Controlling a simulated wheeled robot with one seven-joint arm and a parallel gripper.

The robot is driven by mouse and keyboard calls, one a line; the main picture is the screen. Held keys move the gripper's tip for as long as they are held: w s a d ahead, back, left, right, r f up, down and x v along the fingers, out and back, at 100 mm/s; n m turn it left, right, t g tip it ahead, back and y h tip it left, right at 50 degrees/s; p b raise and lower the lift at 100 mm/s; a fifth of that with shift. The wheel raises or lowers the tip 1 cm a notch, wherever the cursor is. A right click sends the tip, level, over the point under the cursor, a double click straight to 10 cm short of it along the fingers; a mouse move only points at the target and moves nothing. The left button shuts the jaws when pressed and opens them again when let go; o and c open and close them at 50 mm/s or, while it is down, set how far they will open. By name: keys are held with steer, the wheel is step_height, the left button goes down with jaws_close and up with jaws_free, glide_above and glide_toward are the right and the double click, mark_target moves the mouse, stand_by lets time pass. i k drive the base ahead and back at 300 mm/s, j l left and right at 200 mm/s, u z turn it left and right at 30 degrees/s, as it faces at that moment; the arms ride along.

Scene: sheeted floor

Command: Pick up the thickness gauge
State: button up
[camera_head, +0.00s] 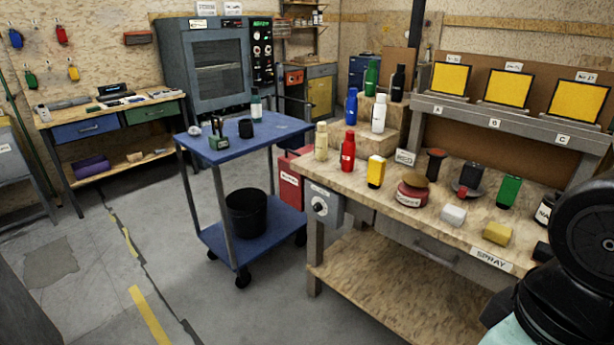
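I cannot surely make out which thing is the thickness gauge at this size. A small pale grey handheld-like device (43,113) stands at the left front end of the far-left workbench (62,123) and may be it. A low black device (113,91) lies further back on the same bench, with several small tools beside it. Black and pale parts of my arm show at the right edge, beside the spray bench (330,172). My gripper is not in view, so its state and what it holds are hidden.
A blue two-shelf cart (277,129) stands mid-room, with a black bin (246,213) on its lower shelf. The spray bench carries several coloured bottles, tins and sponges. A grey oven (217,65) stands at the back. Floor between the left bench and cart is clear.

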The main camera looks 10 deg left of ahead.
mark_target(377, 164)
steer(key=u, duration=0.3)
steer(key=z, duration=0.9)
steer(key=i+j+u, duration=0.25)
steer(key=u, duration=0.2)
steer(key=i+j+u, duration=0.2)
steer(key=u, duration=0.2)
steer(key=i+u, duration=0.45)
